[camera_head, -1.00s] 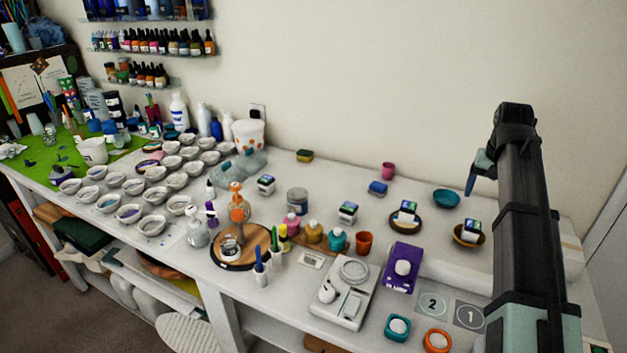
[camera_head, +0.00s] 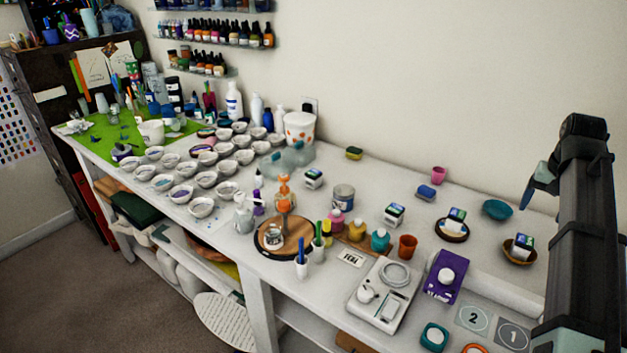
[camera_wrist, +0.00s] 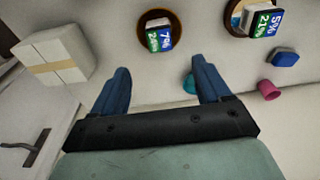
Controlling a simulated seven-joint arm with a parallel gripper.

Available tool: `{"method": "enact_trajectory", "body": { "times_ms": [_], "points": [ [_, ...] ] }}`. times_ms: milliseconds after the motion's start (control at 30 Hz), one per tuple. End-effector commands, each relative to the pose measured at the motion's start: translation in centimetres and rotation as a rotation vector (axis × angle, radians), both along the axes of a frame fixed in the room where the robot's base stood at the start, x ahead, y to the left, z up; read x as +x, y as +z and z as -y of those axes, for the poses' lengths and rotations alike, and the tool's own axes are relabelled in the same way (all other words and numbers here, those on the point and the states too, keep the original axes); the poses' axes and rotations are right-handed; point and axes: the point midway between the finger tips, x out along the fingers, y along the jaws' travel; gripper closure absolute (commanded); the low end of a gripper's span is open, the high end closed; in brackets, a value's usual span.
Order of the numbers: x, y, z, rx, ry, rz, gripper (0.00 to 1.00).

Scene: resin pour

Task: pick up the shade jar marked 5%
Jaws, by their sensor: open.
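The jar marked 5% (camera_wrist: 261,20) shows at the top right of the wrist view, with 21% also on its green and blue label. It sits on a round dark dish (camera_wrist: 233,27). In the head view this appears to be the jar (camera_head: 456,216) on the dark dish near the blue sponge; its label is unreadable there. Another jar (camera_wrist: 160,38), its label seeming to read 7%, stands in a brown bowl (camera_wrist: 142,24). My gripper (camera_wrist: 160,68) is open and empty above the table, apart from both jars. In the head view its fingers (camera_head: 529,194) are at the right.
A teal bowl (camera_head: 497,209), pink cup (camera_head: 439,175) and blue sponge (camera_head: 426,192) lie around the dark dish. Two more similar jars stand farther left (camera_head: 394,214) (camera_head: 313,178). A purple device (camera_head: 444,278) and white scale (camera_head: 384,300) are in front.

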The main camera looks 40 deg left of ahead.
Motion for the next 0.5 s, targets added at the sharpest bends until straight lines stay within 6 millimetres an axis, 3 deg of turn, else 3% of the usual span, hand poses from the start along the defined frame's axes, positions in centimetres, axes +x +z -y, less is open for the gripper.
{"method": "enact_trajectory", "body": {
  "times_ms": [267, 367, 500],
  "points": [
    [0.0, 0.0, -0.4, 0.0, 0.005, 0.0, 0.23],
    [-0.3, 0.0, -2.0, 0.001, 0.028, 0.0, 0.23],
    [-1.1, -0.4, -6.8, 0.0, 0.095, -0.006, 0.23]
  ]
}}
